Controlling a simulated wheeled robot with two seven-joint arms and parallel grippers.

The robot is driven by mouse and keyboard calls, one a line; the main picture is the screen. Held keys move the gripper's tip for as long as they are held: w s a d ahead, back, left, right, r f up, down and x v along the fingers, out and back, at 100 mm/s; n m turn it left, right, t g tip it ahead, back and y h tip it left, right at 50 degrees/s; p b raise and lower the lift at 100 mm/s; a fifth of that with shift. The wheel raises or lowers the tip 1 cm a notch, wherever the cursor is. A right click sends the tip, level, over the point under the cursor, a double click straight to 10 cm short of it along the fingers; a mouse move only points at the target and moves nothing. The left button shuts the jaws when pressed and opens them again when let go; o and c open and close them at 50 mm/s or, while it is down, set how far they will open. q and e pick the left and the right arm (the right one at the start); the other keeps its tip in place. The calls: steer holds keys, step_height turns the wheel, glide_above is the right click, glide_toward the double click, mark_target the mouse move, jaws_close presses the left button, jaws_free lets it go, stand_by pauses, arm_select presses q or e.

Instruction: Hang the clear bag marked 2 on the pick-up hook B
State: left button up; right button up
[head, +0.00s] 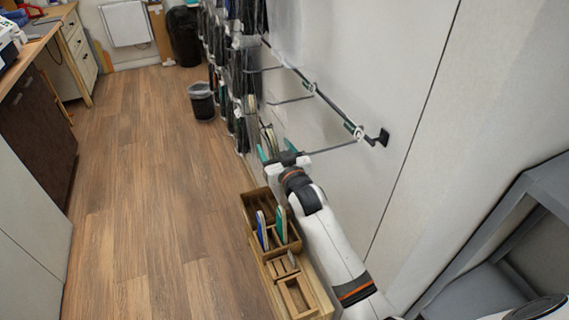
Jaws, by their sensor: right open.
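My right gripper (276,150) is open, its green-tipped fingers spread near the outer end of the nearest hook. A pale and dark item (268,136), perhaps a clear bag with insoles, shows just beyond the fingers. I cannot read a number on it or tell whether it touches the gripper or hangs on a hook. Two hooks stick out from a dark wall rail: the nearer hook (332,149) has a green and white tag (353,130), and the farther hook (290,101) has a similar tag (309,88). The letters are too small to read. My left gripper is out of view.
A wooden organizer (246,211) below my right arm holds a blue and a green insole-like piece. Dark items (247,75) hang in rows along the wall. A grey frame (500,215) is at right.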

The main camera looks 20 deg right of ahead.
steer(key=s+b, duration=0.1)
steer(key=s, duration=0.9)
steer(key=s+f+g, duration=0.3)
steer(key=s+f, duration=0.1)
steer(key=f, duration=0.9)
steer(key=s+f+n+g, duration=0.1)
steer(key=s+f+g, duration=0.3)
steer(key=f, duration=0.8)
steer(key=s+f+g, duration=0.2)
steer(key=s+f, duration=0.3)
steer(key=f, duration=0.8)
steer(key=s+d+f+g, duration=0.1)
steer(key=s+f+g, duration=0.1)
steer(key=s+f, duration=0.4)
steer(key=s+d+f+g, duration=0.1)
steer(key=s+f+g, duration=0.2)
steer(key=s, duration=1.4)
steer(key=s+d+f+n+g, duration=0.1)
steer(key=s+f+g, duration=0.2)
steer(key=s+f, duration=0.7)
steer(key=shift+s+h, duration=0.3)
steer(key=shift+s, duration=0.75)
